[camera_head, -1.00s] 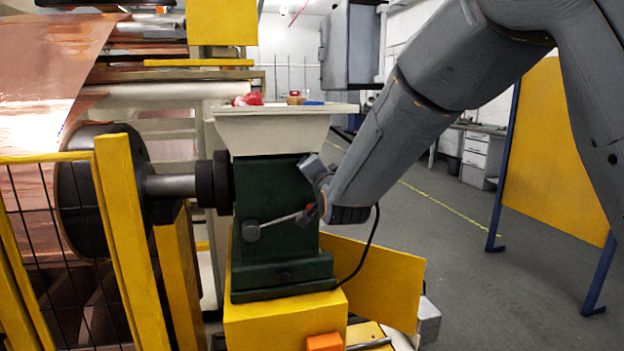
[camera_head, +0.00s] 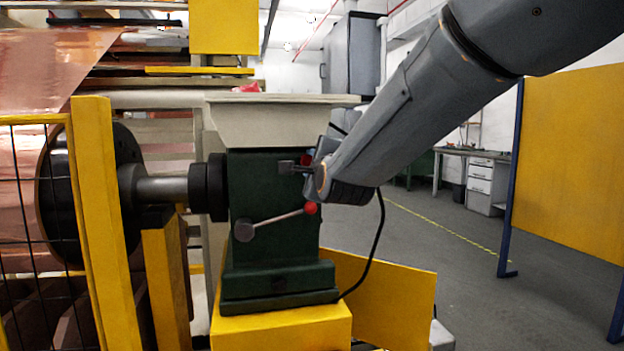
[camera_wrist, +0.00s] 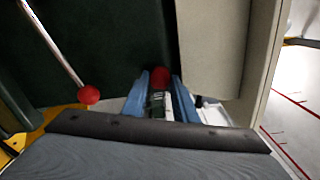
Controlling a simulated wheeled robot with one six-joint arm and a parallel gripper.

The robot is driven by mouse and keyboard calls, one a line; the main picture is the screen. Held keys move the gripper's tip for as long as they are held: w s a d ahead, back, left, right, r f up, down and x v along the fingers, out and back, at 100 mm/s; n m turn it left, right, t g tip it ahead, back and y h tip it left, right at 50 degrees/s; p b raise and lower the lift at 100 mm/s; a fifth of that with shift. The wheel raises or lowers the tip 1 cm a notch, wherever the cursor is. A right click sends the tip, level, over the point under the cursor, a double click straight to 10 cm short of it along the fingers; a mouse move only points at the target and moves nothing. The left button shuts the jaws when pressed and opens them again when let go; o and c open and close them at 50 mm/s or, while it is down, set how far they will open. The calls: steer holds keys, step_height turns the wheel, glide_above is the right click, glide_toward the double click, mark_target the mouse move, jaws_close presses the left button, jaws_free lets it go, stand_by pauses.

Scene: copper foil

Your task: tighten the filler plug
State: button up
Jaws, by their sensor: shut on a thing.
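The filler plug appears to be the red-ended piece (camera_wrist: 160,80) between my fingers in the wrist view, beside the dark green housing (camera_wrist: 100,45). In the head view a bit of red (camera_head: 305,160) shows at my gripper, on the right part of the green housing (camera_head: 262,185). My gripper (camera_wrist: 159,95) is shut on this piece, one blue finger on each side. My gripper in the head view (camera_head: 293,167) is partly hidden by my wrist. The plug's seat and thread are hidden, so I cannot tell how far in it sits.
A lever with a red ball (camera_head: 311,208) slants up just below my gripper; it is also close in the wrist view (camera_wrist: 88,95). A pale tray (camera_head: 270,125) overhangs above. A yellow plinth (camera_head: 285,325) stands below. Open floor (camera_head: 420,255) lies right.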

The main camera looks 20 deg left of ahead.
steer(key=m+b, duration=0.2)
steer(key=b, duration=0.2)
steer(key=m+b, duration=0.3)
steer(key=b, duration=0.1)
steer(key=shift+f+m, duration=0.3)
steer(key=shift+f, duration=0.1)
steer(key=m+b, duration=0.4)
steer(key=b, duration=0.2)
steer(key=shift+a+b, duration=0.1)
steer(key=shift+b, duration=0.3)
steer(key=m+b, duration=0.5)
steer(key=shift+r+m, duration=0.15)
steer(key=shift+m, duration=0.25)
steer(key=m+b, duration=0.2)
steer(key=m, duration=0.3)
steer(key=shift+s+r+b, duration=0.1)
steer(key=shift+r+b, duration=0.05)
steer(key=shift+b, duration=0.25)
steer(key=o, duration=1.1)
steer(key=shift+a, duration=0.1)
steer(key=shift+s, duration=0.1)
